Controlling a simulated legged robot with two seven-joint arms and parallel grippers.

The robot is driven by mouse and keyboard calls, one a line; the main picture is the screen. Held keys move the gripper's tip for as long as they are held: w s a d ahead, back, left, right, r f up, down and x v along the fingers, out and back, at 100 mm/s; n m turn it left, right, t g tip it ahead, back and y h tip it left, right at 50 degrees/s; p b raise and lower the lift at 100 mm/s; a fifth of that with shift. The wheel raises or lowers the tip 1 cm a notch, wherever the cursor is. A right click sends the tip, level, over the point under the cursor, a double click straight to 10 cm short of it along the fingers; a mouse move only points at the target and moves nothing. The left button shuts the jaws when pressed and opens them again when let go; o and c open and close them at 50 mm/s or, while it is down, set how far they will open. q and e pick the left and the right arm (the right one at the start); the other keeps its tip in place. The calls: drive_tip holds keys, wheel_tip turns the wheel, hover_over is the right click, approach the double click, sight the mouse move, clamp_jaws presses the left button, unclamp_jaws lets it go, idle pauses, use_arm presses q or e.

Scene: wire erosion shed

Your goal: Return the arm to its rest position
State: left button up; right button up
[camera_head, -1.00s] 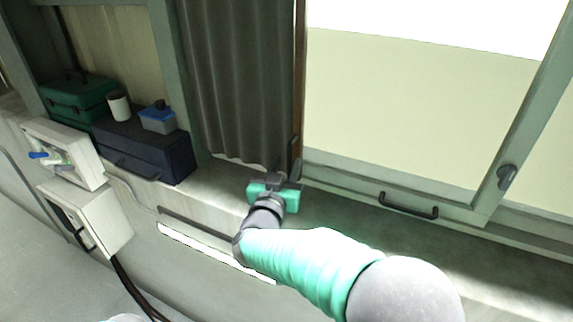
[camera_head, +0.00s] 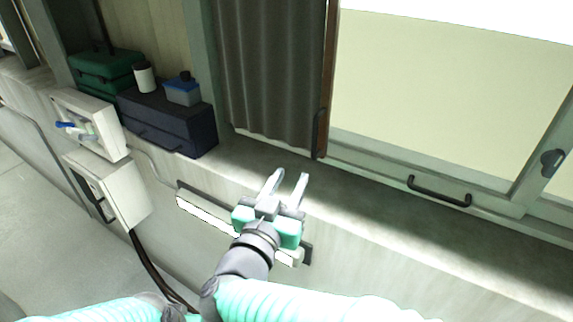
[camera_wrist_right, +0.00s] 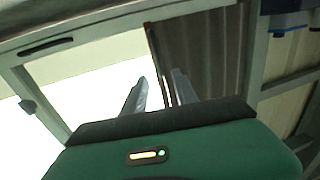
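My right gripper (camera_head: 290,177) is over the sill in the head view, with its two pale fingers apart and nothing between them. In the right wrist view the fingers (camera_wrist_right: 158,88) also stand apart and empty, pointing towards the curtain edge and window. The grey curtain (camera_head: 270,80) hangs beyond the gripper; a dark handle (camera_head: 319,133) is on its brown edge strip. The gripper is clear of both. My right forearm comes in along the bottom. Part of my left arm shows at the lower left edge; its gripper is not seen.
On the left, a dark blue case (camera_head: 168,122) carries a blue-lidded box (camera_head: 184,93) and a white cylinder (camera_head: 145,77), near a green toolbox (camera_head: 105,68). White wall boxes (camera_head: 108,188) stick out below. The sill (camera_head: 400,205) right of the gripper is clear below the window handle (camera_head: 440,192).

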drive_tip(key=w+d+f+n+g+y+b, duration=0.1)
drive_tip(key=d+f+n+g+y+b, duration=0.2)
drive_tip(key=f, duration=0.9)
drive_tip(key=w+d+f+n+g+y+b, duration=0.15)
drive_tip(key=f+y+b, duration=0.3)
drive_tip(key=f, duration=0.75)
drive_tip(key=s+d+f+g+b, duration=0.1)
drive_tip(key=s+d+f+g, duration=0.3)
drive_tip(key=s+d+f, duration=0.2)
drive_tip(key=s+d+f+g+b, duration=0.1)
drive_tip(key=s+d+f+g, duration=0.4)
drive_tip(key=s+f, duration=0.5)
drive_tip(key=shift+s+d+f+b, duration=0.3)
drive_tip(key=shift+s+d+b, duration=0.15)
drive_tip(key=shift+s, duration=0.8)
drive_tip(key=shift+g+h, duration=0.25)
drive_tip(key=shift+d, duration=0.1)
